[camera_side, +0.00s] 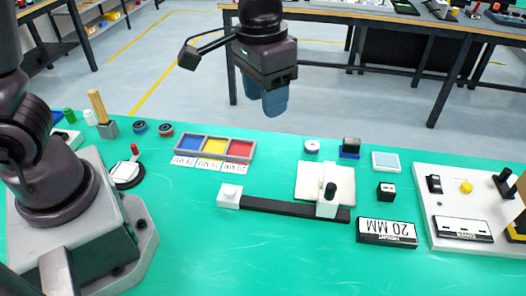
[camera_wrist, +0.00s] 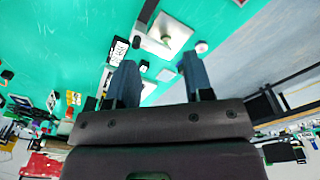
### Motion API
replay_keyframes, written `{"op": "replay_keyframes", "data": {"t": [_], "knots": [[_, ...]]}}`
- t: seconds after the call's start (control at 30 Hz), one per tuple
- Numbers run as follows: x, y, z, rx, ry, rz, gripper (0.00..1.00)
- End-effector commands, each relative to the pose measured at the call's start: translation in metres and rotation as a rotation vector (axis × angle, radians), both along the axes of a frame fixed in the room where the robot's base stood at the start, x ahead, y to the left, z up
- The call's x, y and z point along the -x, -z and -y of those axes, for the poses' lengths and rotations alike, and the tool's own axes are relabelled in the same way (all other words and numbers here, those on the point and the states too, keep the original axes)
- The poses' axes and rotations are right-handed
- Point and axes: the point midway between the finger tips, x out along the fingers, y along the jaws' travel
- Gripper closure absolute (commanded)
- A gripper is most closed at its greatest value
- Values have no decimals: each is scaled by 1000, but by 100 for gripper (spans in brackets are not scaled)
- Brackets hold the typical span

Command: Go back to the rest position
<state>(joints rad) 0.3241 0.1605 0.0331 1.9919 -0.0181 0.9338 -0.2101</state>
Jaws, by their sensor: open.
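My gripper (camera_side: 264,98) hangs high above the back of the green table in the side view, with its blue fingers pointing down and nothing between them. In the wrist view my gripper (camera_wrist: 155,82) shows two blue fingers spread wide apart, with the table beyond them. It is clear of every object on the table.
On the green table (camera_side: 290,265) stand a tray with blue, yellow and red compartments (camera_side: 226,138), a black rail (camera_side: 280,207) with white blocks, a "20 MM" block (camera_side: 387,232) and a white control panel (camera_side: 440,200). Workbenches stand behind. The air around my gripper is free.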

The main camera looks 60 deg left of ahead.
Motion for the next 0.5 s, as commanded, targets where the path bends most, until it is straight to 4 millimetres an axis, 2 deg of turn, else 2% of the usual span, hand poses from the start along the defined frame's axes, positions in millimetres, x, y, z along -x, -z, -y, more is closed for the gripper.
{"op": "replay_keyframes", "data": {"t": [0.03, 0.2, 0.4, 0.5], "knots": [[15, -14, -14, 8, 13, 33, 53], [65, -42, -51, 15, 49, 138, 53], [115, -58, -82, 6, 21, 280, 53], [130, -64, -92, 1, -18, 344, 53]]}}
